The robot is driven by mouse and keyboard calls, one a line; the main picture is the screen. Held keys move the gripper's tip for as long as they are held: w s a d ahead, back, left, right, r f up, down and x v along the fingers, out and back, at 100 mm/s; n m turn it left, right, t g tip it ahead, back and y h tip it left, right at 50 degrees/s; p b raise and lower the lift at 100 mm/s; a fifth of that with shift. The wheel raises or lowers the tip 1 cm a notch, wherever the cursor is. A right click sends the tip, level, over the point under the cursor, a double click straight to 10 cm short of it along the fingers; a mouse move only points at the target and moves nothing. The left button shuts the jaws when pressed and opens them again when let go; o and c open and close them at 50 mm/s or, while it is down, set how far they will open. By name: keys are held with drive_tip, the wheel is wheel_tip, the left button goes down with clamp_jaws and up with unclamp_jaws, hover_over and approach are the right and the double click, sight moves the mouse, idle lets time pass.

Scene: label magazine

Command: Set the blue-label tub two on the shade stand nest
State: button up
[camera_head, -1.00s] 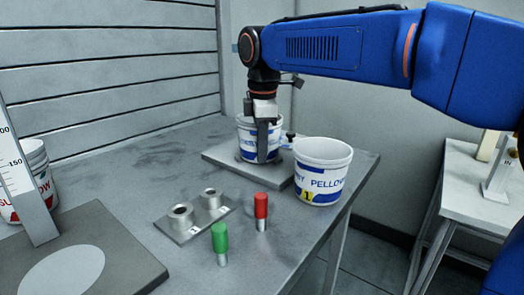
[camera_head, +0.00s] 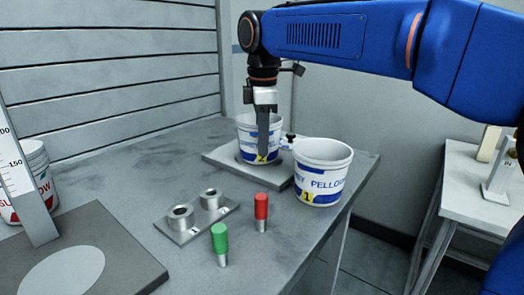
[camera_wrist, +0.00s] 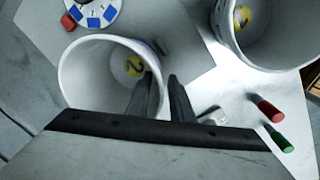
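Tub two (camera_head: 246,137), white with a blue label and a yellow "2" patch, stands upright on a grey slab (camera_head: 218,158) at the back of the bench. I cannot make out a nest under it. In the wrist view I look into the tub (camera_wrist: 82,75), with a yellow "2" mark showing inside. My gripper (camera_head: 263,153) points down at the tub's near side. In the wrist view my gripper (camera_wrist: 161,78) has its fingers apart, one over the tub's inside and one outside, with the rim between them. The gap shows the fingers are not closed on the wall.
Tub one (camera_head: 321,176) stands close right of the slab. A red marker (camera_head: 261,208), a green marker (camera_head: 219,240) and a two-post metal block (camera_head: 194,220) are in front. A red-label tub (camera_head: 38,176) and a ruler post (camera_head: 30,190) are at left.

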wheel_tip(320, 180, up, 9)
drive_tip(key=shift+s, duration=0.4)
